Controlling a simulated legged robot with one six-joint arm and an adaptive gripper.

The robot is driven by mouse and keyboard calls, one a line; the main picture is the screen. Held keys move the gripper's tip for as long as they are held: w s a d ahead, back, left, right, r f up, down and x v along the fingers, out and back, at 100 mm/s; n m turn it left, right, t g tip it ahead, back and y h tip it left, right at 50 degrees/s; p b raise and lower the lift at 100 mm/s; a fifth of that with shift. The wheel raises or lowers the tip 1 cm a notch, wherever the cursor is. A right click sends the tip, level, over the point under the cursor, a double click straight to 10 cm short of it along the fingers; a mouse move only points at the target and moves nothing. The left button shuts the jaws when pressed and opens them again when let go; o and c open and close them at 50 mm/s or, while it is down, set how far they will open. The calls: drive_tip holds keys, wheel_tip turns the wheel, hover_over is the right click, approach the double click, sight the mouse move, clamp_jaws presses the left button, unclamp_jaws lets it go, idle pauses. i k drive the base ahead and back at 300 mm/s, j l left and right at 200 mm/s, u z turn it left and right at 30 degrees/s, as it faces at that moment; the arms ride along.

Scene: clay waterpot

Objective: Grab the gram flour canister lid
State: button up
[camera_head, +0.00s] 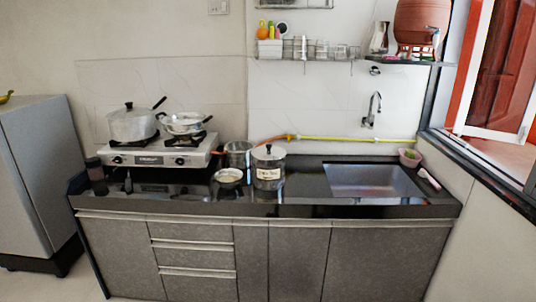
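A round steel canister (268,172) with a pale label stands upright on the black counter, left of the sink. The lettering on its label is too small to read surely. Its lid (268,152) is on top, with a small dark knob at the centre. My gripper and arm do not show in this view.
A small steel bowl (228,177) and a steel pot (237,154) stand close on the canister's left. A gas stove (160,152) with a lidded pot (133,123) and a pan (183,122) is farther left. The sink (375,181) lies right. Counter (300,190) in front is mostly clear.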

sight(268, 152)
drive_tip(key=i+j, duration=0.2)
drive_tip(key=i, duration=0.3)
drive_tip(key=i+j, duration=0.2)
drive_tip(key=i, duration=0.25)
drive_tip(key=i+j, duration=0.2)
drive_tip(key=i, duration=0.3)
drive_tip(key=i+j, duration=0.2)
drive_tip(key=i, duration=0.3)
drive_tip(key=i+j, duration=0.2)
drive_tip(key=i, duration=0.3)
